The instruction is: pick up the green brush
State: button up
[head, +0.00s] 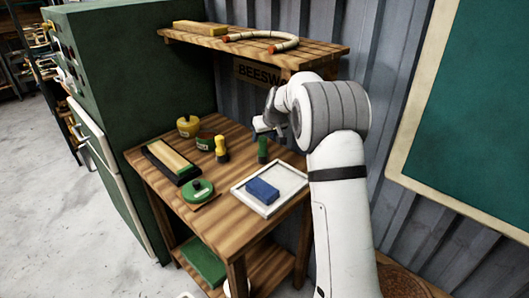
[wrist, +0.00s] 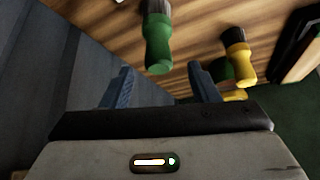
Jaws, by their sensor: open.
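The green brush (head: 263,148) stands upright on the wooden table (head: 223,221), behind the white tray. In the wrist view the green brush (wrist: 158,45) shows its green handle and dark end, ahead of my fingers and roughly in line with the gap between them. My gripper (wrist: 161,80) is open, with two blue-grey fingers and nothing between them. In the head view my gripper (head: 263,126) hangs just above the brush, partly hidden by my wrist.
A yellow brush (head: 221,150) stands to the left; a yellow pot (head: 188,126) is farther back. A white tray (head: 240,190) holds a blue block (head: 262,190). A wall shelf (head: 325,58) hangs above the table.

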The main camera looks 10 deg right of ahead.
aim_at(263, 144)
jog(key=x, duration=0.4)
jog(key=p+x, duration=0.1)
jog(key=x, duration=0.1)
jog(key=shift+s+d+f, duration=0.2)
jog(key=shift+s+f, duration=0.1)
jog(key=shift+s, duration=0.05)
jog(key=shift+c, duration=0.2)
jog(key=c, duration=1)
